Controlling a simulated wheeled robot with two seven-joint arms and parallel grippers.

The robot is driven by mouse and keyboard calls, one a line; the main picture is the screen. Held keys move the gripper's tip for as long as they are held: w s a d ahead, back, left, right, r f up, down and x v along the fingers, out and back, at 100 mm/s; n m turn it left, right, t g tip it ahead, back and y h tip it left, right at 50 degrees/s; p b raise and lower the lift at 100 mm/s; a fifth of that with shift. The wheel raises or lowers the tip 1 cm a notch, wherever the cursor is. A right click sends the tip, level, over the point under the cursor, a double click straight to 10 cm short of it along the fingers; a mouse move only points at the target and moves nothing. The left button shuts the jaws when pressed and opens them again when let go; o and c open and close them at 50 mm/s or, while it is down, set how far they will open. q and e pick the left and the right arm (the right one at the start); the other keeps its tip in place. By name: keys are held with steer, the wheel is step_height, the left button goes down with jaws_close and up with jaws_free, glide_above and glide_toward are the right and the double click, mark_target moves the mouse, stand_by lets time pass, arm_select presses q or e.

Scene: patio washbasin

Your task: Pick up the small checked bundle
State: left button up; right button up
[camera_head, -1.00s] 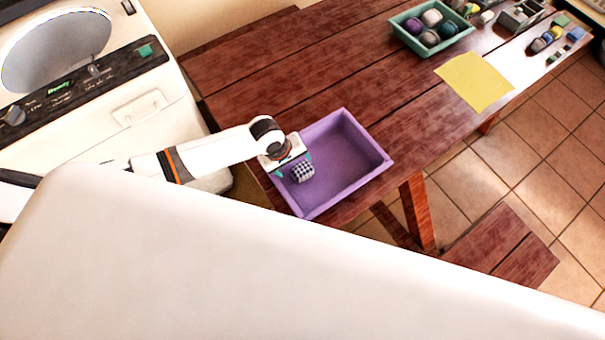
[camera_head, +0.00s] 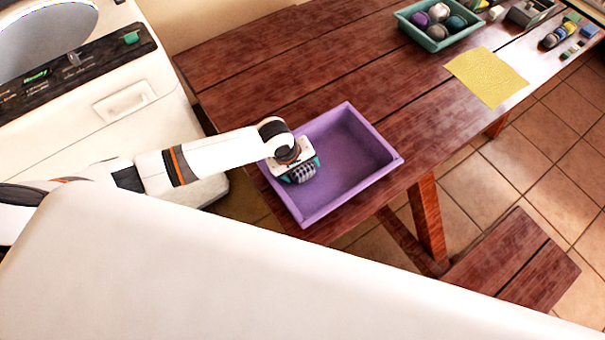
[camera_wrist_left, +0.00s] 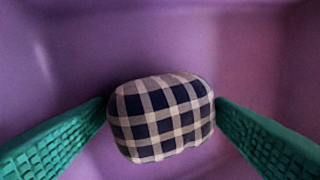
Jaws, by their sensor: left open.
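The small checked bundle (camera_head: 303,173) lies in the purple tray (camera_head: 375,178), near its left end. In the left wrist view the bundle (camera_wrist_left: 162,117) is dark blue and white, rounded, and sits between the two green fingers. My left gripper (camera_head: 300,174) is over the bundle, pointing down into the tray. It is open, with a finger on each side of the bundle; the fingertips (camera_wrist_left: 162,112) look very close to its sides. I cannot tell whether they touch it. My right gripper is not in view.
The tray stands on a dark red wooden table (camera_head: 260,85), by its front edge. A teal tray (camera_head: 437,42) of balls, a yellow cloth (camera_head: 487,77) and small items stand farther right. A white washing machine (camera_head: 110,110) is at left. The table's middle is clear.

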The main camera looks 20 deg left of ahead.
arm_select(q)
steer(key=shift+r, duration=0.1)
steer(key=c, duration=0.9)
